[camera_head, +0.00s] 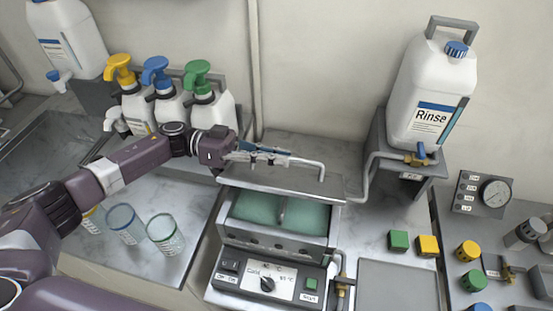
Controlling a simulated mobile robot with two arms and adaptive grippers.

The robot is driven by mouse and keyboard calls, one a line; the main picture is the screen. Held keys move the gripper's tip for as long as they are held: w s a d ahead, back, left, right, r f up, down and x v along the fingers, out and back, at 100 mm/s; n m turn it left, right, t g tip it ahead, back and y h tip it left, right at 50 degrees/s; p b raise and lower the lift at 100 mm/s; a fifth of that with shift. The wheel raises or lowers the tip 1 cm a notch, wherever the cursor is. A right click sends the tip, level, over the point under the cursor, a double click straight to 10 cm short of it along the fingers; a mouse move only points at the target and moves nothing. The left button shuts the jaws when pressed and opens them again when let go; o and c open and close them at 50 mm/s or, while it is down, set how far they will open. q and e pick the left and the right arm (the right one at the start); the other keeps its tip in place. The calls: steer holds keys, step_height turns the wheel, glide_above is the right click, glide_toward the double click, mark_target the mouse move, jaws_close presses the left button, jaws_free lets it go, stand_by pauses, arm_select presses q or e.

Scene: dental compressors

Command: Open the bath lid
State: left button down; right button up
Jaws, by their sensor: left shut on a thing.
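The bath (275,232) is a metal box at the centre, with a control panel and dial on its front. A pale bar handle (318,166) runs along the lid's top. My left gripper (272,157) reaches in from the left over the lid and is shut on the handle near its left part; the exact grip is small and partly hidden by the fingers. My right gripper is not in view.
Pump bottles (212,108) stand behind my left arm, and clear beakers (164,234) stand left of the bath. A Rinse jug (432,92) sits on a raised stand at the right. Green (398,241) and yellow (428,246) blocks lie right of the bath.

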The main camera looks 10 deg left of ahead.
arm_select(q)
steer(key=shift+w+r, duration=0.1)
steer(key=shift+w, duration=0.1)
steer(key=c, duration=2)
jaws_free()
steer(key=a, duration=1.2)
